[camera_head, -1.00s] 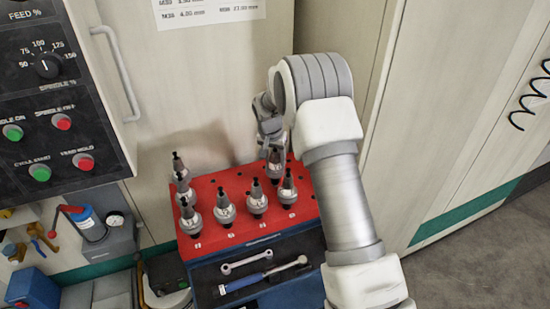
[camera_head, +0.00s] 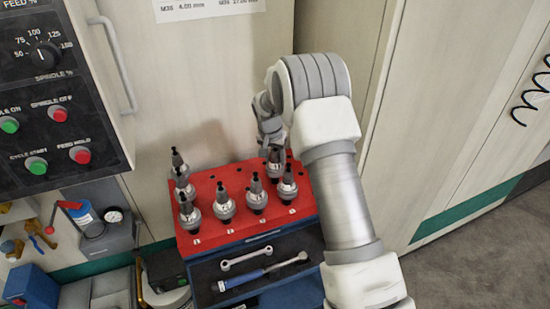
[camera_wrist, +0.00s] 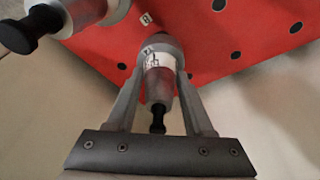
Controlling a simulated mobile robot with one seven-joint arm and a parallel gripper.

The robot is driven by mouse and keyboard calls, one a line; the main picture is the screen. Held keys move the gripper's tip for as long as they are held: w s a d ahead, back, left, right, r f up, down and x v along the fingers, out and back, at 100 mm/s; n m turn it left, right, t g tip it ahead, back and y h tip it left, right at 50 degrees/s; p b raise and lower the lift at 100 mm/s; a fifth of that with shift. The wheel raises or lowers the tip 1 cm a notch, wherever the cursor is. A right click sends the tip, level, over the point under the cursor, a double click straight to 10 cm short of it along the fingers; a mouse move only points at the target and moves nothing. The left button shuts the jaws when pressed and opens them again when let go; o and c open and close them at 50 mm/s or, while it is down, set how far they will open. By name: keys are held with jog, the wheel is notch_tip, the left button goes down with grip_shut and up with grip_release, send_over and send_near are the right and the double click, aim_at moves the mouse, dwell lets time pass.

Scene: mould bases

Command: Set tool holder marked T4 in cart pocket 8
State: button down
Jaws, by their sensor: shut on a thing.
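My gripper (camera_head: 270,138) is over the back right part of the cart's red top (camera_head: 240,234), partly hidden by my own arm. It is shut on a grey tool holder (camera_head: 275,162). In the wrist view this holder (camera_wrist: 160,82) sits between the two fingers, its black knob toward the camera and its far end at the red top. It looks upright; I cannot tell whether it is fully seated. A white label on its collar is too blurred to read. A small white pocket label (camera_wrist: 145,19) lies just beyond it on the red top.
Several other holders stand in the red top, including a front-row one (camera_head: 257,198) and a right one (camera_head: 287,188). Another holder (camera_wrist: 85,12) is close at upper left in the wrist view. Empty pockets (camera_wrist: 236,56) lie to the right. A cabinet wall is behind.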

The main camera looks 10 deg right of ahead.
jog(key=shift+w+r, duration=0.1)
jog(key=shift+c, duration=1)
grip_release()
jog(key=shift+s+f, duration=0.2)
jog(key=shift+f, duration=0.05)
jog(key=v, duration=1.7)
jog(key=shift+r+p, duration=0.35)
jog(key=shift+r, duration=0.05)
jog(key=shift+w, duration=0.1)
